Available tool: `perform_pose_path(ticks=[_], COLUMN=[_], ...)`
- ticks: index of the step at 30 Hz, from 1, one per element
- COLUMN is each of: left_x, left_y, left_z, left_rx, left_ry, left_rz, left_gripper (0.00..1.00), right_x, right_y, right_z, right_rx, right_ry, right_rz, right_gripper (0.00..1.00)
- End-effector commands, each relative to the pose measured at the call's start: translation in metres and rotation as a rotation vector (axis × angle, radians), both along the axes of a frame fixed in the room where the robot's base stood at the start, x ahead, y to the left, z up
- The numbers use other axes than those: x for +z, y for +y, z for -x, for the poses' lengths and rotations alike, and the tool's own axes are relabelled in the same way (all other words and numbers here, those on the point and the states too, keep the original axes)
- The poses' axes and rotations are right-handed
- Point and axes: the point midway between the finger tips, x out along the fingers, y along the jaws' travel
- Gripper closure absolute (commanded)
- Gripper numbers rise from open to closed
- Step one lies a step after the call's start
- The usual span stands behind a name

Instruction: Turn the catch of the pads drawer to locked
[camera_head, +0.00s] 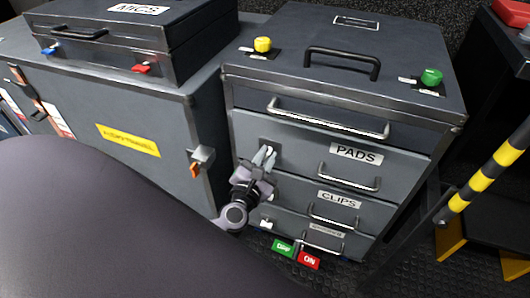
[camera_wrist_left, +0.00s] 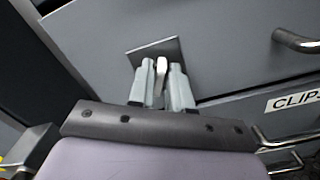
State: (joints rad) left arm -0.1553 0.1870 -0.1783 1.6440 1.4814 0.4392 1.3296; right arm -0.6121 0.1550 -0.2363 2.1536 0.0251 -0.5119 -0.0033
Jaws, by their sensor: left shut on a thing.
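The pads drawer (camera_head: 300,150) is the grey drawer front with the PADS label (camera_head: 356,153) and a metal bar handle (camera_head: 350,178). Its catch is a small pale lever (camera_wrist_left: 161,66) on a dark square plate (camera_wrist_left: 142,50), at the drawer's left end. My left gripper (camera_head: 265,158) is at that plate. In the left wrist view its two grey fingers (camera_wrist_left: 161,82) stand on either side of the lever and are shut on it. The fingers hide part of the lever, and I cannot tell its exact angle. My right gripper is not in view.
The CLIPS drawer (camera_head: 338,197) and a lower drawer sit below, with protruding handles. The cabinet top carries a black handle (camera_head: 343,60), a yellow knob (camera_head: 262,45) and a green knob (camera_head: 431,77). A grey case (camera_head: 110,100) with an orange latch (camera_head: 195,170) stands close left. A yellow-black rail (camera_head: 483,179) is right.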

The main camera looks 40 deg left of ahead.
Motion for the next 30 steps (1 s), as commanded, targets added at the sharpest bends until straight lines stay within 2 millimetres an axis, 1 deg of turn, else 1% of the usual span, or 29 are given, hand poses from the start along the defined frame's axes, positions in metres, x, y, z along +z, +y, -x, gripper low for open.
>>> perform_pose_path(ticks=[6, 13, 18, 22, 30], left_x=[0.002, 0.001, 0.0, -0.001, -0.002], left_y=[-0.001, -0.001, -0.002, -0.002, -0.002], left_z=[0.0, 0.0, 0.0, 0.0, 0.0], left_rx=[0.0, 0.0, -0.001, -0.001, 0.0], left_ry=[0.051, 0.103, 0.14, 0.168, 0.214], left_rz=[-0.202, -0.414, -0.572, -0.687, -0.887], left_gripper=[1.0, 1.0, 1.0, 1.0, 1.0], right_x=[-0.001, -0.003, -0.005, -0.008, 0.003], right_y=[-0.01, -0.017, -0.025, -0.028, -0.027], right_z=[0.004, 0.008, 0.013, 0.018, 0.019], right_rx=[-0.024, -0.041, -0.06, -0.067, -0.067], right_ry=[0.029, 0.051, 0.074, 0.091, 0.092], right_rz=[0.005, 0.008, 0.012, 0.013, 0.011], right_gripper=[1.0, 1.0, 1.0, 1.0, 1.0])
